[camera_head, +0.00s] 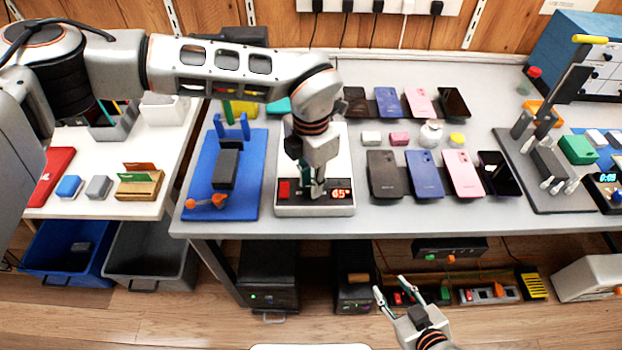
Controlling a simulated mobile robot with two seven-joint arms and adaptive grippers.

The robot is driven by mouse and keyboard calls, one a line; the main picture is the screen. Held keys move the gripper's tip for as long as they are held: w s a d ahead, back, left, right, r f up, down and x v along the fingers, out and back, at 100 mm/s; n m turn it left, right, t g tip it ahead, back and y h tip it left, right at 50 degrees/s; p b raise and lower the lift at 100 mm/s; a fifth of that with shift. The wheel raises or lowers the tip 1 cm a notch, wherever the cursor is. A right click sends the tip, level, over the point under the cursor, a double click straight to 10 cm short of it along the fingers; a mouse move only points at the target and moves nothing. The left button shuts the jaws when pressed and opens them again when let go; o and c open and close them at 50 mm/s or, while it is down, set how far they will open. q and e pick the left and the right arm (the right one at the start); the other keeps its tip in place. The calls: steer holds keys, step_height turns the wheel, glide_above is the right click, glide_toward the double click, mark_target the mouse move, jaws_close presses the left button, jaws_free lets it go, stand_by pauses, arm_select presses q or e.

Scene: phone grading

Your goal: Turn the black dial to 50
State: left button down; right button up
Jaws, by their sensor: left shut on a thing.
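A white device (284,209) stands near the front edge of the grey table. Its front panel has a red button (284,189) on the left and a small display (340,194) on the right, which seems to read 45 in red. My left gripper (317,192) points down at the panel between them and is shut on the black dial. The fingers hide nearly all of the dial, so its pointer cannot be seen. My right gripper (386,301) is open and empty, low in front of the table.
A blue fixture board (197,197) lies left of the device. Several phones (424,174) lie in rows to its right. A dark tool board (545,195) is farther right. Bins (150,255) and black boxes (268,275) stand below the tables.

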arm_select(q)
steer(key=shift+n, duration=0.8)
steer(key=c, duration=1.8)
jaws_free()
steer(key=shift+c, duration=0.2)
steer(key=shift+r, duration=0.1)
step_height(320, 180, up, 12)
